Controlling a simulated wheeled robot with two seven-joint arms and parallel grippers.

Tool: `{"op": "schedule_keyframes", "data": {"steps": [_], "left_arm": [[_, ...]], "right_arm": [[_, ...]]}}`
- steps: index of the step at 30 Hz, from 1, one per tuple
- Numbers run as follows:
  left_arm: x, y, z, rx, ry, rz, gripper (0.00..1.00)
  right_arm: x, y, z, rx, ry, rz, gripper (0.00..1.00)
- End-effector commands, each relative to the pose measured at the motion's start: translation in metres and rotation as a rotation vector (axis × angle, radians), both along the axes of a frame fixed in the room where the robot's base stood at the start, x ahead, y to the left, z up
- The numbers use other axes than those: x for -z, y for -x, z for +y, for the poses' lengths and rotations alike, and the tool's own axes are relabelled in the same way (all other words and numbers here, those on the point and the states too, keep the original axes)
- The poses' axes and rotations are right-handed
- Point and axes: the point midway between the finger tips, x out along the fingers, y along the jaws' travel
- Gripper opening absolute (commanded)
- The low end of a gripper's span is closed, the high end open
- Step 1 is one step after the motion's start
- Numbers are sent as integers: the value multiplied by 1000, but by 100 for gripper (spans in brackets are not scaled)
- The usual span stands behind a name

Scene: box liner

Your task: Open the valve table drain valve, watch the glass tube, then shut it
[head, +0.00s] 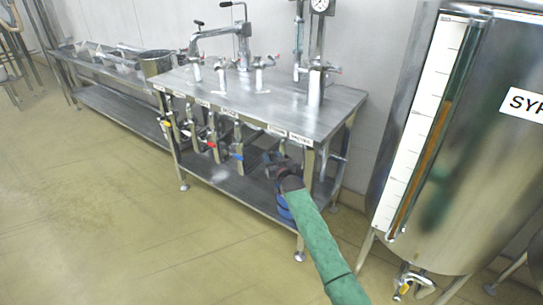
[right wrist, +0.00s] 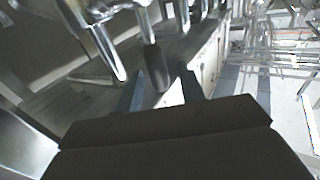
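The valve table (head: 280,98) is a steel table with several valves hanging under its labelled front edge. Their handles include a yellow one (head: 165,123), a red one (head: 211,145) and a blue one (head: 238,156). My right gripper (head: 272,160) is at the table's right front corner, below the labels. In the right wrist view a dark handle (right wrist: 156,68) lies between my two fingers, with gaps beside it, so the gripper looks open. Which valve it belongs to is unclear. A thin upright tube (head: 298,45) stands at the table's back. My left gripper is out of view.
A large steel tank (head: 480,150) with a scaled sight tube (head: 432,125) stands at right. A blue object (head: 284,207) is partly hidden behind my right arm on the lower shelf. A sink bench (head: 100,65) stands at left. The floor in front is clear.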

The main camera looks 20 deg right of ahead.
Motion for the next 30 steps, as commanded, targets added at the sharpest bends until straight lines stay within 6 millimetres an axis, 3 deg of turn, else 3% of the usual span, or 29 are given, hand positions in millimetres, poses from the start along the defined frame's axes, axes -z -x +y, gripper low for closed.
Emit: {"op": "schedule_keyframes", "data": {"steps": [4,14,21,30], "left_arm": [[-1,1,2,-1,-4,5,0],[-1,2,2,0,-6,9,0],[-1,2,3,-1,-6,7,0],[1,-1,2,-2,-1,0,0]], "right_arm": [[0,-10,1,0,0,0,39],[0,-13,1,0,0,0,39],[0,-13,1,0,0,0,0],[1,-12,0,0,-6,-9,0]]}}
